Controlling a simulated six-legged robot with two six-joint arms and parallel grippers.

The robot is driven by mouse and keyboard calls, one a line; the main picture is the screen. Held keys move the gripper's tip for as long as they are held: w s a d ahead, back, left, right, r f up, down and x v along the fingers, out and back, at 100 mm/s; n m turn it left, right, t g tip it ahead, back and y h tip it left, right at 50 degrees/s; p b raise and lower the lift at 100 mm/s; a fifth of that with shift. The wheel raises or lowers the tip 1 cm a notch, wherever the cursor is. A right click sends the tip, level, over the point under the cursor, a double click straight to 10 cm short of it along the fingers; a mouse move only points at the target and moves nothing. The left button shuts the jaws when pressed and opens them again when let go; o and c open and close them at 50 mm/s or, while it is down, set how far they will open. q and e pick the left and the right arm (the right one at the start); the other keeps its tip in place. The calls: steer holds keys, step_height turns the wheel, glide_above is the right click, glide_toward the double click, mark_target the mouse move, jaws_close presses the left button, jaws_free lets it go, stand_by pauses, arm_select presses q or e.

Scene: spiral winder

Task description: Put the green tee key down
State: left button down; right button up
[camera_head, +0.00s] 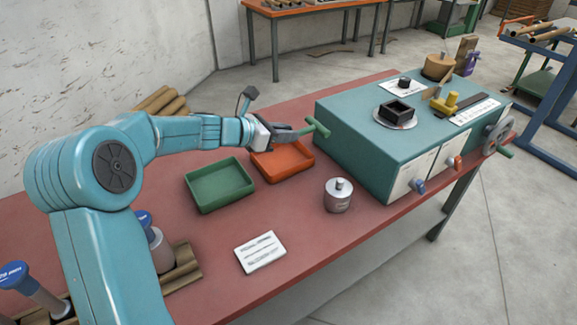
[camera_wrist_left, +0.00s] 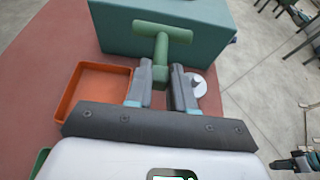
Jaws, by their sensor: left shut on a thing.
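The green tee key (camera_head: 317,128) is held in my left gripper (camera_head: 299,133), its crossbar pointing away from the gripper. In the left wrist view the tee key (camera_wrist_left: 161,50) stands out between the two fingers of my left gripper (camera_wrist_left: 160,90), which are shut on its stem. The key is in the air, above and beyond the orange tray (camera_head: 287,164), near the left end of the teal machine (camera_head: 365,150). The orange tray also shows in the left wrist view (camera_wrist_left: 75,88), left of the fingers. My right gripper is not in the head view.
A green tray (camera_head: 219,186) lies left of the orange tray. A metal weight with a knob (camera_head: 338,197) stands in front of the machine. A white card (camera_head: 260,252) lies on the red table (camera_head: 310,235). Cardboard tubes (camera_head: 160,101) lie at the back left.

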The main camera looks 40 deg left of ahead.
arm_select(q)
steer(key=b, duration=0.3)
glide_above(285, 195)
step_height(285, 195, down, 15)
steer(key=shift+s+r, duration=0.1)
step_height(285, 195, down, 5)
steer(key=shift+r, duration=0.2)
steer(key=shift+f+b, duration=0.25)
steer(key=shift+b, duration=0.15)
steer(key=c, duration=1)
jaws_free()
steer(key=shift+r, duration=0.15)
